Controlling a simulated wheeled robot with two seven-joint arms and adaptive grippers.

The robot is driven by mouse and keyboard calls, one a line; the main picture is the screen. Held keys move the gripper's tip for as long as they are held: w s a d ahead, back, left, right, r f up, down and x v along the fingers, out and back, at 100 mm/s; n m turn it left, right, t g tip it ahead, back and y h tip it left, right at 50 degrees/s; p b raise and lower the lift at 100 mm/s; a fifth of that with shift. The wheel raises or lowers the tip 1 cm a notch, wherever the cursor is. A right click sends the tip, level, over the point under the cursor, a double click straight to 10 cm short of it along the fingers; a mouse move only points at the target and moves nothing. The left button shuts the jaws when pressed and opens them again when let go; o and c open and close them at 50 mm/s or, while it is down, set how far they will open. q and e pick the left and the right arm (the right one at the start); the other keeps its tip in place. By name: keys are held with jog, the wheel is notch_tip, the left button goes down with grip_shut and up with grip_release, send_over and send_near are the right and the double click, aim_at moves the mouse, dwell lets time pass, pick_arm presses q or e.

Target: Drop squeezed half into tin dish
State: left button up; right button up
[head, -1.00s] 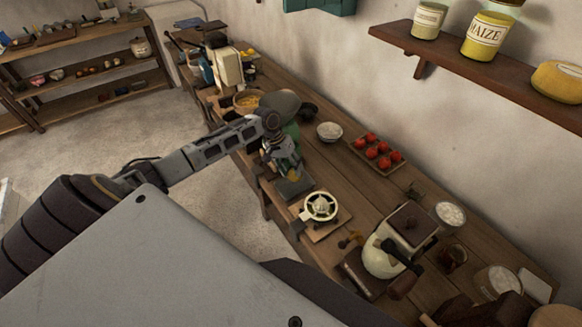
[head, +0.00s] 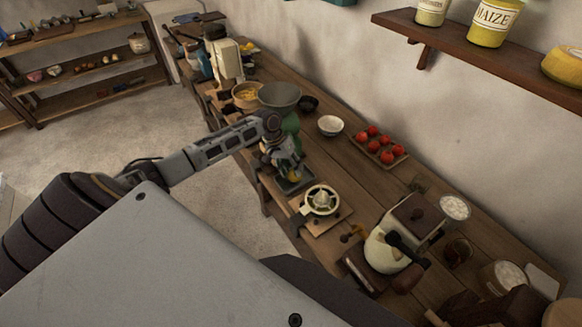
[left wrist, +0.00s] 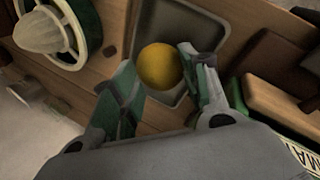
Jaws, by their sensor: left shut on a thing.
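A yellow squeezed half (left wrist: 158,66) sits between the fingers of my left gripper (left wrist: 157,58) in the left wrist view. The gripper is shut on it. Behind the half, the grey rectangular tin dish (left wrist: 180,20) lies on the counter. In the head view my left gripper (head: 290,170) points down over the tin dish (head: 298,184), and a bit of yellow shows at its fingertips. The gripper covers part of the dish. The exact height above the dish is hard to tell. My right gripper is not in view.
A citrus juicer (head: 321,200) stands on a board beside the dish. Behind the gripper is a green grinder with a grey hopper (head: 279,96). A white bowl (head: 331,125), a tray of tomatoes (head: 379,144) and a cream mill (head: 393,243) stand along the counter.

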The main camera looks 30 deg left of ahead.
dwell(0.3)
pick_arm(q)
jog(key=o, duration=1.2)
jog(key=shift+r, duration=0.1)
jog(key=shift+r+p, duration=1.45)
jog(key=shift+p, duration=0.3)
jog(key=shift+r+p, duration=0.55)
jog(key=shift+r, duration=2.35)
